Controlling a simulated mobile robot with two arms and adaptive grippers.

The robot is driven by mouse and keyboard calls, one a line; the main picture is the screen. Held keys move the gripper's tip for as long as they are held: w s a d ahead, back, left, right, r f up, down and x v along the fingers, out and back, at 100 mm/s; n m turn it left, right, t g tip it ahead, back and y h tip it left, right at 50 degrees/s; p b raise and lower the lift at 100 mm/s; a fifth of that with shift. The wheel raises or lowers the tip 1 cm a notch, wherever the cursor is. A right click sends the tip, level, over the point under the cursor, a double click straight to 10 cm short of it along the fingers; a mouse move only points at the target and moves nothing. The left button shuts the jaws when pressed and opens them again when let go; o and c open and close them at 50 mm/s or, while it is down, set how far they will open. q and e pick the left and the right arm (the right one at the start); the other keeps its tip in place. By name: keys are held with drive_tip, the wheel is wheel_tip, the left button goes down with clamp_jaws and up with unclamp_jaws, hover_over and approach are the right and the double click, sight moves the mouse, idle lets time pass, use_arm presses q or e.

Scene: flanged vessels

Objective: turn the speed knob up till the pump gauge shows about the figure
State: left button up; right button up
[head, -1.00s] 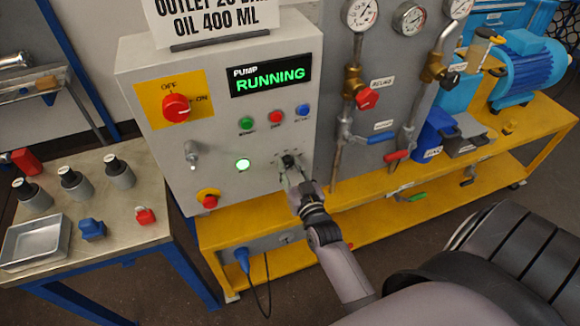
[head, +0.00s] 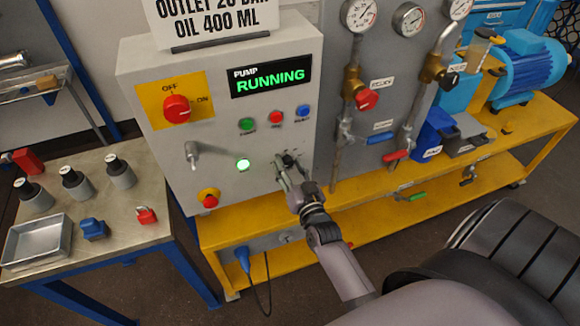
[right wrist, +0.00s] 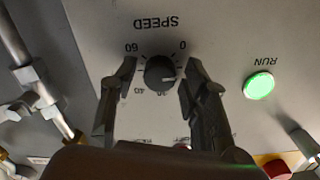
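The black speed knob (right wrist: 160,72) sits under an upside-down SPEED label in the right wrist view. Its pale pointer mark faces right and slightly down in that view, with 0 at upper right and 60 at upper left. My right gripper (right wrist: 158,76) is open, with one finger on each side of the knob and small gaps between. In the head view the right gripper (head: 286,168) is at the panel's lower right and partly covers the knob. Dial gauges (head: 358,15) show at the top; their readings are too small to tell. My left gripper is not in view.
The pump display (head: 271,76) reads RUNNING. A lit green lamp (head: 243,165) and red stop button (head: 208,198) are left of the gripper. A grey lever (head: 192,152) stands out from the panel. Pipes and valves (head: 366,99) are to the right.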

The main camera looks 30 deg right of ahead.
drive_tip(key=shift+o, duration=0.3)
drive_tip(key=v, duration=1.2)
